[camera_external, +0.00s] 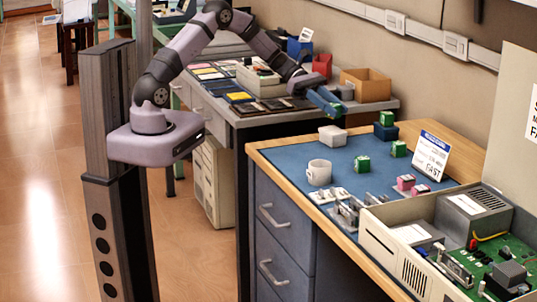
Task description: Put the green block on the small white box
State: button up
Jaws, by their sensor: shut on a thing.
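The small white box (332,136) sits on the blue mat near its back left edge. My gripper (334,108) is just above it, pointing down and right, with a small gap between. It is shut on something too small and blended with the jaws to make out. Three green blocks show: one (386,118) on a dark blue box (385,132), one (398,149) on the mat, and one (362,164) farther forward on the mat.
A white mug (319,172) stands in front of the white box. Pink blocks (406,183), metal parts (347,214), a sign (431,156) and an open computer case (380,236) occupy the right and front. Bare blue mat (290,157) lies left of the white box.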

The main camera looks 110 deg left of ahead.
jog(key=shift+f, duration=1.85)
jog(key=shift+f, duration=0.2)
jog(key=o, duration=1)
jog(key=shift+r, duration=0.1)
jog(key=shift+r, duration=0.15)
jog(key=b+v, duration=0.1)
jog(key=v, duration=1.1)
jog(key=shift+a, duration=0.1)
